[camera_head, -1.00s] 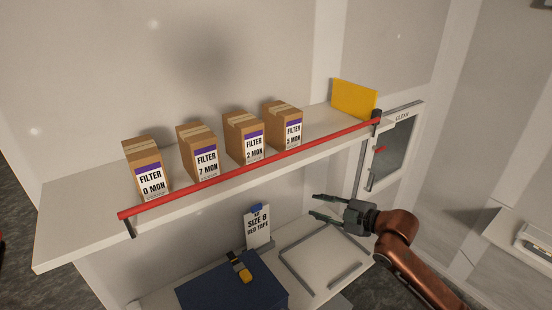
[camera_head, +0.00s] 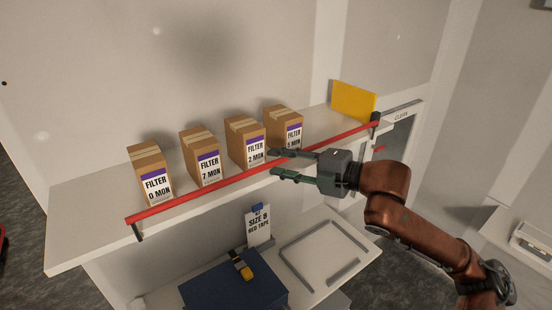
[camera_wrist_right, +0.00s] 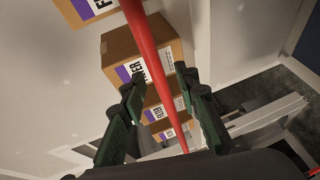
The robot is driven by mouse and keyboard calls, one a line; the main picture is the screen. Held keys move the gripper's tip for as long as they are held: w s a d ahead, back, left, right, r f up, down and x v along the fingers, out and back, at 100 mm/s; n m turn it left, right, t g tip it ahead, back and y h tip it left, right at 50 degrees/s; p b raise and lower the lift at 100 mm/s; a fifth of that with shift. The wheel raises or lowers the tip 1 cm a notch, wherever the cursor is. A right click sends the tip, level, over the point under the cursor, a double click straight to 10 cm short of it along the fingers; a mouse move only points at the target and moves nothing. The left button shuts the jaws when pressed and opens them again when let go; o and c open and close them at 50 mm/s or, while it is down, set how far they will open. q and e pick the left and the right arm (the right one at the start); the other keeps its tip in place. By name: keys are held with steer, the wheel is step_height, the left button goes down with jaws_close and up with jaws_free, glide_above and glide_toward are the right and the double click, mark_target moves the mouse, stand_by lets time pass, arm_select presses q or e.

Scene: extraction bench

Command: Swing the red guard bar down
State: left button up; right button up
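The red guard bar (camera_head: 205,194) runs along the front edge of the upper shelf, raised in front of the filter boxes, from a bracket at the left to a dark post at the right. My right gripper (camera_head: 271,164) is open beside the bar, in front of the right-hand boxes. In the right wrist view the bar (camera_wrist_right: 150,65) passes between the two open green-padded fingers (camera_wrist_right: 158,105). I cannot tell whether either finger touches it. My left gripper is not in view.
Several filter boxes (camera_head: 152,176) stand on the upper shelf (camera_head: 85,215). A yellow panel (camera_head: 353,101) stands at its right end. Below are a blue case (camera_head: 235,288), a "SIZE 8" clipboard (camera_head: 258,226) and a grey frame (camera_head: 300,268) on a lower shelf.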

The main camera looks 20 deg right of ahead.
steer(key=shift+w+a+f, duration=0.1)
steer(key=shift+w+a, duration=0.25)
jaws_close()
stand_by(0.7)
